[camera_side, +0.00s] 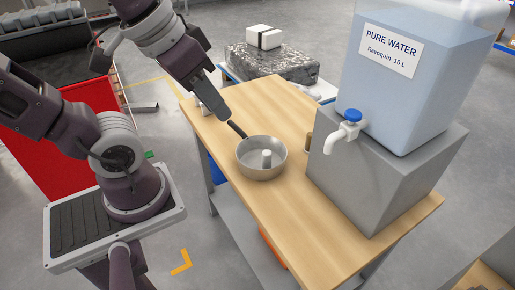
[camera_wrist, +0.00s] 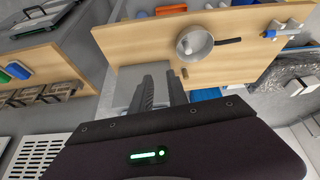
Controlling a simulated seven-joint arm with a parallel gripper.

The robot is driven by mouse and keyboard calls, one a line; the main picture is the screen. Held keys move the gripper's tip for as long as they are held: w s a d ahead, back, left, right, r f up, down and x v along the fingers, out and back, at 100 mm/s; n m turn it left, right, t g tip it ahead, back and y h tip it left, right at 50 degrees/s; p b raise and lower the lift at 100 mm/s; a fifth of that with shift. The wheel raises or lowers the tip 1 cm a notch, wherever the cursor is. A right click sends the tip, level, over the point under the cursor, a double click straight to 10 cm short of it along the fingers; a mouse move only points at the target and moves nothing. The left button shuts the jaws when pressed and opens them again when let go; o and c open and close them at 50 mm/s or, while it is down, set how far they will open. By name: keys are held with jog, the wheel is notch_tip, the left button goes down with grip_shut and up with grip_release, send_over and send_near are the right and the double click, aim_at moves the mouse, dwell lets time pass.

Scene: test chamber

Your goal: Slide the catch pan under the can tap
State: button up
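The catch pan (camera_side: 250,170) is a round metal pan with a dark handle (camera_side: 237,130), resting on the wooden table. A short metal cylinder (camera_side: 267,158) stands inside it. The white can tap (camera_side: 340,137) with a blue knob sticks out from the water can (camera_side: 410,85), to the right of the pan; the pan is not below its spout. My gripper (camera_side: 218,108) shows near the handle's end in the side view. In the wrist view the fingers (camera_wrist: 161,83) are apart and empty, and the pan (camera_wrist: 205,50) with its handle (camera_wrist: 229,41) lies beyond them.
The can stands on a grey block (camera_side: 370,180) at the table's right side. A small brown object (camera_side: 308,142) is beside the block. Bare wooden table (camera_side: 310,235) lies in front of the pan. A wrapped stack (camera_side: 268,64) stands behind the table.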

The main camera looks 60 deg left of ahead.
jog(key=w+a+n, duration=0.1)
jog(key=w+a, duration=0.1)
jog(key=w, duration=0.1)
jog(key=w+a+n+g, duration=0.1)
jog(key=w+n, duration=0.1)
jog(key=w, duration=0.2)
jog(key=w+a+n, duration=0.2)
jog(key=w, duration=0.1)
jog(key=shift+w+a+f+g, duration=0.15)
jog(key=shift+a+f+g, duration=0.15)
jog(key=shift+g, duration=0.1)
grip_shut()
jog(key=w+a+f+n+g, duration=0.2)
jog(key=w+a+f+n, duration=0.5)
jog(key=a, duration=0.3)
jog(key=w+a+f+n+g, duration=0.1)
jog(key=w+a+f+n, duration=0.1)
jog(key=a+f, duration=0.4)
jog(key=w+a+f+n, duration=0.2)
jog(key=a+f+n, duration=0.1)
jog(key=a+f, duration=0.25)
notch_tip(320, 180, down, 10)
jog(key=shift+s+d+f, duration=0.1)
jog(key=shift+s, duration=0.05)
jog(key=d, duration=0.3)
jog(key=shift+f, duration=0.4)
jog(key=shift+d, duration=0.5)
jog(key=shift+d, duration=0.1)
